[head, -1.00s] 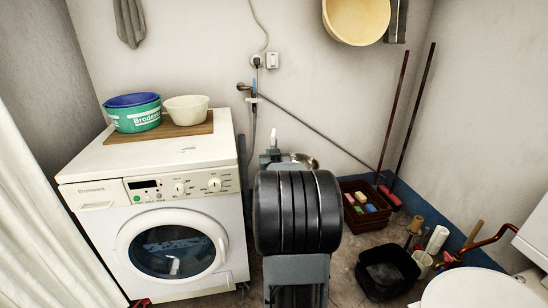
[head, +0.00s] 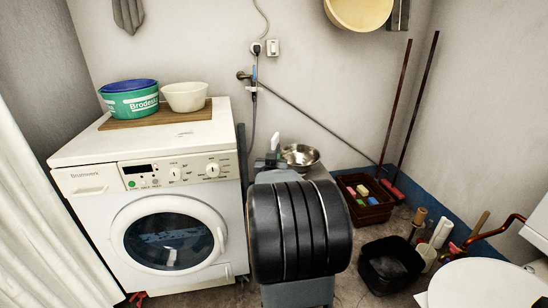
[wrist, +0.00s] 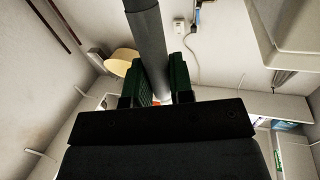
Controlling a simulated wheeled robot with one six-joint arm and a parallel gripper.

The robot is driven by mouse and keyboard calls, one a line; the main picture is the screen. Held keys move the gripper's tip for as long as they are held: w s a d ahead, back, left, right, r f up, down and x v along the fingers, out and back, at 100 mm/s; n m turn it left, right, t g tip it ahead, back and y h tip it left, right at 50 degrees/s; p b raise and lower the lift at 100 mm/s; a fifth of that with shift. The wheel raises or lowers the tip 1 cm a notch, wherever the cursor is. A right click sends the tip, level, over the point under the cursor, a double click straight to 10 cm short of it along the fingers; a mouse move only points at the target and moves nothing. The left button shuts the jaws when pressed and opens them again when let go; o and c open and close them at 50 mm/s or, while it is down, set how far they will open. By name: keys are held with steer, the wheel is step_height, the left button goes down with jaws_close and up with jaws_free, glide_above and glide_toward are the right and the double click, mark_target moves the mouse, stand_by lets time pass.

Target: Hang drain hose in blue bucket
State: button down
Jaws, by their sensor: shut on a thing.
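My gripper (wrist: 157,92) is shut on a grey tube (wrist: 148,45), seemingly the drain hose, in the wrist view. The tube runs up out of that view, with a paler part between the dark green fingers. In the head view my own arm hides most of the gripper; a small white tip (head: 277,140) shows above it, and I cannot tell whether it is the hose's end. A blue tub (head: 130,86), the only blue vessel I see, sits in or on a green tub (head: 132,103) on the washing machine. The gripper is apart from it, to its right.
The washing machine (head: 165,195) stands left, with a wooden board (head: 165,116) and cream bowl (head: 185,97) on top. A metal bowl (head: 300,155) is behind my arm. Right are a brown crate (head: 367,212), black bucket (head: 386,270) and broom handles (head: 397,110). A curtain (head: 40,230) edges the left.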

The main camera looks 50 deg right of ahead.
steer(key=shift+s+a+f+m+g+h+b, duration=0.65)
steer(key=shift+s+a+f+m+g, duration=0.55)
steer(key=shift+f, duration=1.4)
steer(key=shift+s+a+f+m+g+h+b, duration=0.65)
steer(key=shift+s+a+f+g, duration=0.55)
steer(key=shift+f, duration=1.4)
step_height(320, 180, down, 45)
steer(key=b, duration=0.8)
steer(key=shift+w+a+r+b, duration=0.15)
steer(key=shift+a+r+b, duration=0.05)
steer(key=shift+b, duration=0.2)
